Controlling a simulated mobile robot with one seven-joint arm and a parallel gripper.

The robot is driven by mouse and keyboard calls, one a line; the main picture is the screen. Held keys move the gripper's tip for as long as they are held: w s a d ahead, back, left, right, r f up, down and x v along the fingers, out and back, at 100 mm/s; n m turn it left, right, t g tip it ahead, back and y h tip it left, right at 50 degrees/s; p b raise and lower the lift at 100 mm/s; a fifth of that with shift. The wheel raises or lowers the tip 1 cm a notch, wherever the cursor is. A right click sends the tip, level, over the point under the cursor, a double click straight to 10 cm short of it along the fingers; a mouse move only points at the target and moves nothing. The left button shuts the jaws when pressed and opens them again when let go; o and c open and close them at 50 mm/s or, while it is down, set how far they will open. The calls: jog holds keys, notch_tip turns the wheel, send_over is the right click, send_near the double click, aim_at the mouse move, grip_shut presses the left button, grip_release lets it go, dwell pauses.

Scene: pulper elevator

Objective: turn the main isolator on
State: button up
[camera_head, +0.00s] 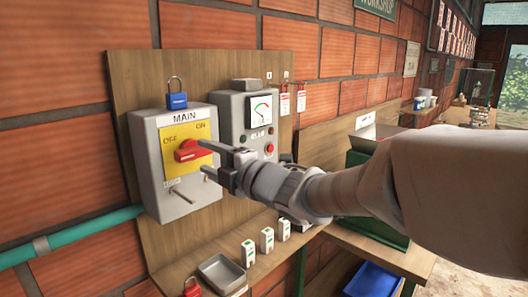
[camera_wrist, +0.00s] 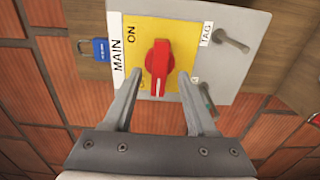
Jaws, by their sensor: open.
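The main isolator (camera_head: 150,150) is a grey box on a wooden board, with a yellow plate marked OFF at left and ON at right. Its red rotary handle (camera_head: 187,151) lies roughly level across the plate. In the wrist view the red handle (camera_wrist: 158,62) runs up and down the picture, with a pale mark at its lower end, on the side away from the ON word. My gripper (camera_head: 206,159) is open in front of the handle. In the wrist view its fingertips (camera_wrist: 160,76) are on either side of the handle; contact cannot be told.
A blue padlock (camera_head: 176,97) sits at the isolator's top. A metered grey box (camera_head: 236,112) stands right beside it. Below are a metal tray (camera_head: 222,272), a red padlock (camera_head: 192,287) and several small white blocks (camera_head: 267,240). A teal pipe (camera_head: 95,230) runs at left.

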jog(key=shift+x, duration=1.2)
jog(key=shift+c, duration=0.3)
grip_shut()
